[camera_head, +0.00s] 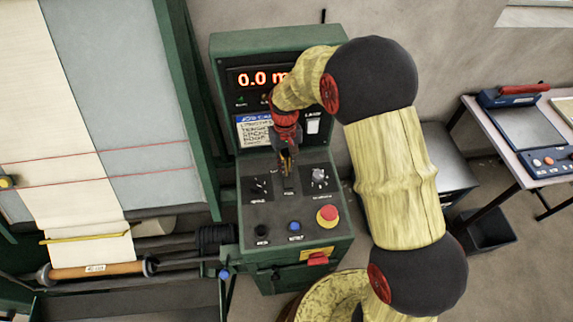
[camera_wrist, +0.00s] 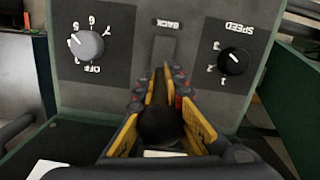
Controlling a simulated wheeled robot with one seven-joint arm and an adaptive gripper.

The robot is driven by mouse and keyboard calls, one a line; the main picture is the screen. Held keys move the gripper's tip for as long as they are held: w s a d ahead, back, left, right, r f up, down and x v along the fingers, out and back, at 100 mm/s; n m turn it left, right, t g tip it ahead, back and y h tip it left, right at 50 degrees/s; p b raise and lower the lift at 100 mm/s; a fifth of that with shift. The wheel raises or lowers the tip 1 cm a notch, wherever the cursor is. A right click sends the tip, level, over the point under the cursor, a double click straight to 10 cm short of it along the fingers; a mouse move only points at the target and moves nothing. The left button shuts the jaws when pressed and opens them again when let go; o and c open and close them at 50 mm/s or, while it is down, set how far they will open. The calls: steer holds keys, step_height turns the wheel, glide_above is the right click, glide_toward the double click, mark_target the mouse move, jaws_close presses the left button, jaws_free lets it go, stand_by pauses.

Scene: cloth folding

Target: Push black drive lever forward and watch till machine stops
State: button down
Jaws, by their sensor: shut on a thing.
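The green machine's control box (camera_head: 340,235) has a sloped grey panel. My gripper (camera_head: 287,168) reaches down to the middle of this panel, between two dials. In the wrist view, my gripper (camera_wrist: 160,82) has its yellow-edged fingers on either side of a round black knob (camera_wrist: 158,125), the drive lever's top, and is shut on it. The lever's shaft and slot are mostly hidden by the fingers. A "BACK" label (camera_wrist: 167,22) shows upside down beyond the fingertips. The red display (camera_head: 258,79) shows "0.0 m", its right part hidden by my arm.
A grey dial (camera_wrist: 87,45) and a black speed dial (camera_wrist: 235,61) flank my gripper. Toward the panel's front are a red emergency button (camera_head: 327,214), a blue button (camera_head: 295,226) and a black button (camera_head: 262,230). Cloth (camera_head: 62,110) hangs at the left. A bench (camera_head: 500,150) stands right.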

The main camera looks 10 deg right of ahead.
steer(key=c, duration=1.9)
jaws_free()
steer(key=shift+r, duration=0.1)
steer(key=r, duration=0.4)
steer(key=w+r, duration=0.1)
steer(key=r, duration=0.6)
steer(key=shift+w+r, duration=0.2)
steer(key=shift+r, duration=0.2)
